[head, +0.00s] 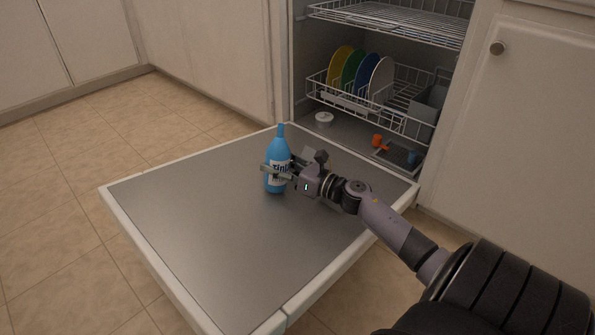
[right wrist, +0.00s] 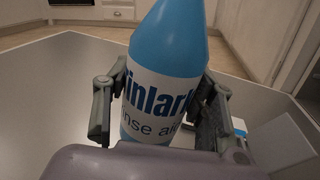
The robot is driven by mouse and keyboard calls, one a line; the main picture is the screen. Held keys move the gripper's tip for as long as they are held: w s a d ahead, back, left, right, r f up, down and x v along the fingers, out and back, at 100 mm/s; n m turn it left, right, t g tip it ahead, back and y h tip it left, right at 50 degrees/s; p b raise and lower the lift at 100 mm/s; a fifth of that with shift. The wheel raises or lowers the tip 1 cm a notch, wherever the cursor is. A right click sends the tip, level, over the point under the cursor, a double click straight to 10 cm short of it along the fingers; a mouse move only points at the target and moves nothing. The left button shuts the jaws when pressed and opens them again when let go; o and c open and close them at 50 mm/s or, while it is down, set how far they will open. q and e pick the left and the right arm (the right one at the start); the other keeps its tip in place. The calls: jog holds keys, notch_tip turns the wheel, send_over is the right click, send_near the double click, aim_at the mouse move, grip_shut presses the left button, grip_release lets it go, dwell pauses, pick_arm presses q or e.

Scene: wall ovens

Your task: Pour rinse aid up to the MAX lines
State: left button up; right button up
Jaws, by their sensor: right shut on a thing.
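A blue rinse aid bottle (head: 277,150) with a white label stands upright over the open dishwasher door (head: 200,235). I cannot tell for sure whether its base touches the door. My right gripper (head: 277,171) is shut on the bottle around its label. In the right wrist view the fingers (right wrist: 160,110) lie on both sides of the bottle (right wrist: 172,45), and the label partly reads "rinse aid". The bottle's top is cut off there. Part of the door behind my right gripper is hidden, and no MAX lines can be made out. My left gripper is not in view.
The lower rack (head: 400,100) holds several coloured plates (head: 352,72) and a grey bin (head: 427,105). The upper rack (head: 390,22) is empty. A white round cap (head: 323,119) and an orange part (head: 378,141) sit on the tub floor. The left part of the door is clear.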

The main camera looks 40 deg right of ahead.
jog(key=shift+r+m+t+p, duration=0.15)
jog(key=shift+r+m+p, duration=0.4)
jog(key=shift+m, duration=0.3)
jog(key=shift+r+m+t+p, duration=0.15)
jog(key=shift+r+m+p, duration=0.15)
jog(key=shift+m+p, duration=0.45)
jog(key=shift+f+m, duration=0.25)
jog(key=shift+m, duration=0.95)
jog(key=shift+s+a+f+m+t+h+p, duration=0.15)
jog(key=shift+a+m, duration=0.1)
jog(key=shift+m, duration=0.4)
jog(key=shift+w+a+m+t+h+p, duration=0.1)
jog(key=shift+a+m, duration=0.2)
jog(key=shift+m, duration=0.3)
jog(key=shift+s+a+f+m+t+h+p, duration=0.15)
jog(key=shift+a+m, duration=0.1)
jog(key=shift+m, duration=0.4)
jog(key=shift+a+m+p, duration=0.3)
jog(key=shift+a+m, duration=0.05)
jog(key=shift+m, duration=0.55)
jog(key=shift+a+m+h, duration=0.3)
jog(key=shift+m+h, duration=0.1)
jog(key=shift+m, duration=0.6)
dwell(0.3)
jog(key=shift+r+m+p, duration=0.1)
jog(key=shift+m+p, duration=0.3)
jog(key=shift+p, duration=0.15)
dwell(0.6)
